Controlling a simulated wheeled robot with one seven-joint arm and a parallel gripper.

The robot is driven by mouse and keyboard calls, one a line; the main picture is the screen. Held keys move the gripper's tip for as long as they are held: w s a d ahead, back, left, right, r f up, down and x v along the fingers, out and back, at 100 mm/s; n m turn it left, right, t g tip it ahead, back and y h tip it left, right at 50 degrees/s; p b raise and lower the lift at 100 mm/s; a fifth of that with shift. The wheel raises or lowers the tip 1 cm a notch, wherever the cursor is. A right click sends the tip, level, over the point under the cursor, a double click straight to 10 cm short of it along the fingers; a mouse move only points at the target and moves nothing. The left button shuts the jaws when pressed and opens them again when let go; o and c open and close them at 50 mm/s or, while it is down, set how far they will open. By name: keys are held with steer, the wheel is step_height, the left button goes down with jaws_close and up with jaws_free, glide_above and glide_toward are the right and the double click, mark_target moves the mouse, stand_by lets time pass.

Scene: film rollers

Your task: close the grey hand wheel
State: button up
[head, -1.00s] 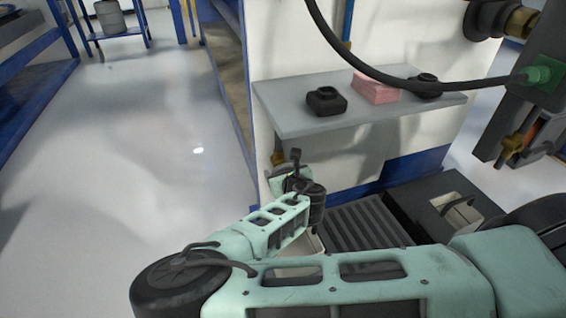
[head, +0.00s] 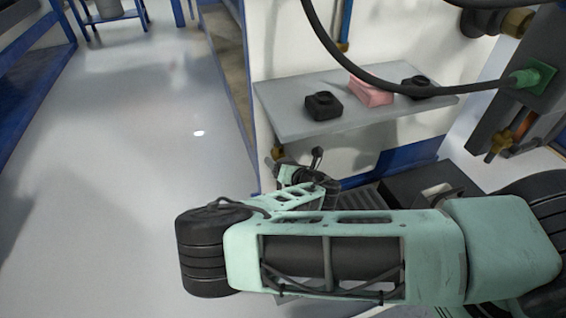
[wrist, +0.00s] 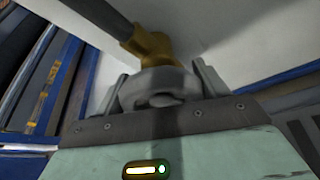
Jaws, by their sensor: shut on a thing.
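The grey hand wheel (wrist: 150,88) sits on a brass valve body (wrist: 151,48) in the wrist view. A dark pipe runs from the brass toward the upper left. My gripper (wrist: 160,84) has one finger on each side of the wheel and is shut on it. In the head view my gripper (head: 300,172) is low at the white wall, below the left end of the grey shelf. A bit of brass (head: 278,152) shows just beside it there. The wheel cannot be made out in the head view, where my wrist and gripper cover that spot.
The grey shelf (head: 290,115) juts out above my gripper, holding two black parts and a pink block (head: 371,92). A black hose (head: 400,88) hangs across to a green connector (head: 530,78) at the right. Open floor (head: 120,150) lies to the left.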

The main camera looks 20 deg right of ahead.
stand_by(0.4)
steer(key=o, duration=1)
steer(key=shift+c, duration=0.2)
steer(key=shift+s, duration=0.15)
steer(key=p+v, duration=0.5)
steer(key=v, duration=1.2)
steer(key=shift+s, duration=0.1)
